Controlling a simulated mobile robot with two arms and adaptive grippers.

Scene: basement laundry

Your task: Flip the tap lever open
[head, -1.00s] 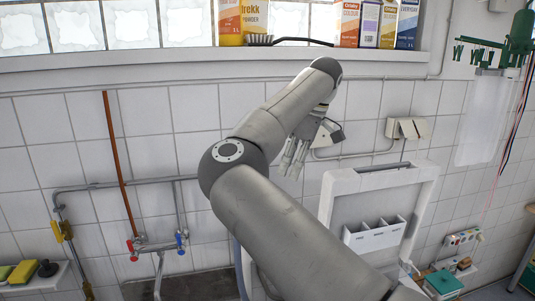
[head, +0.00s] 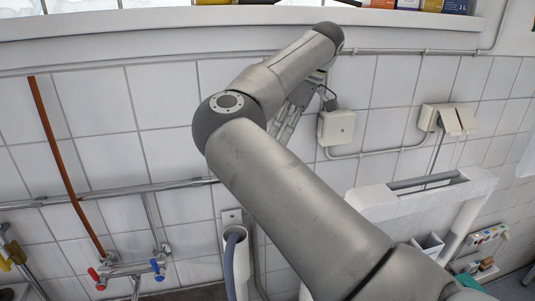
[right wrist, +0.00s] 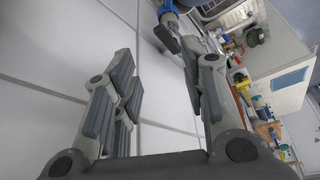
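The wall tap (head: 125,271) is at the lower left of the head view. It has a red handle (head: 97,278) on its left and a blue handle (head: 157,267) on its right. My right gripper (head: 286,125) is in front of the tiled wall, above and to the right of the tap and apart from it, partly hidden by my arm. In the right wrist view its fingers (right wrist: 160,88) are spread with nothing between them. A blue part (right wrist: 167,10) shows beyond them at the top; I cannot tell whether it belongs to the tap. My left gripper is not in view.
A grey hose (head: 231,265) enters a white pipe below my arm. A wall box (head: 337,127) is right of the gripper. A white raised lid or frame (head: 425,190) stands at the right. A window ledge (head: 200,24) with boxes runs above. A copper pipe (head: 62,165) is at the left.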

